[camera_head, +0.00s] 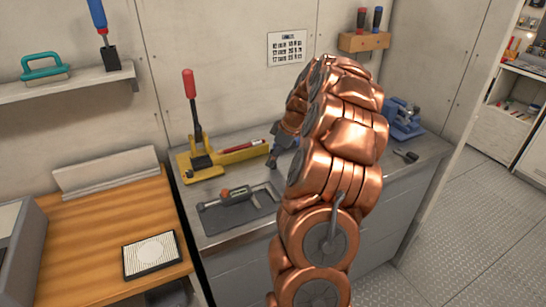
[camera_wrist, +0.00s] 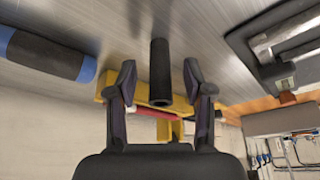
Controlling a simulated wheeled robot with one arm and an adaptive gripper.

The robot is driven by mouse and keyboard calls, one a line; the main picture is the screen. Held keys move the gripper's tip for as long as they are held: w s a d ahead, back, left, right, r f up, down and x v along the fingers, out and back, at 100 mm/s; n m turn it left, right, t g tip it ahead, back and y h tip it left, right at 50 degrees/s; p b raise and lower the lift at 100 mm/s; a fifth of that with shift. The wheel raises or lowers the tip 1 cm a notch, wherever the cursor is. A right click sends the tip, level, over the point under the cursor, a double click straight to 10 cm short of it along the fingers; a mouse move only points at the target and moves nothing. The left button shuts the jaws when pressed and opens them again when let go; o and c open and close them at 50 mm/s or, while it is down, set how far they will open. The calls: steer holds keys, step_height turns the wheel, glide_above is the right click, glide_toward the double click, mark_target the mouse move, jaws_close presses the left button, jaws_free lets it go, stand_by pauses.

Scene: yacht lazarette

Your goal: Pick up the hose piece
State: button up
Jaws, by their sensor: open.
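The hose piece (camera_wrist: 160,72) looks like a short black tube in the wrist view. It appears on the grey metal worktop, between and just beyond the fingertips. My gripper (camera_wrist: 160,78) is open, with one dark finger on each side and a visible gap to the tube on both sides. In the head view my gripper (camera_head: 279,152) is low over the worktop, partly behind my copper arm, and the hose piece is hidden there.
A micrometer (camera_head: 228,197) lies on a dark mat in front. A black cylinder with blue ends (camera_wrist: 45,54) lies nearby. A blue vise (camera_head: 402,120) stands at right.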

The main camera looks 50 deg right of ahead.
steer(key=shift+w+a+f, duration=0.1)
steer(key=shift+w+f, duration=0.1)
steer(key=shift+f, duration=0.25)
steer(key=shift+c, duration=0.2)
steer(key=c, duration=0.9)
steer(key=shift+r, duration=0.15)
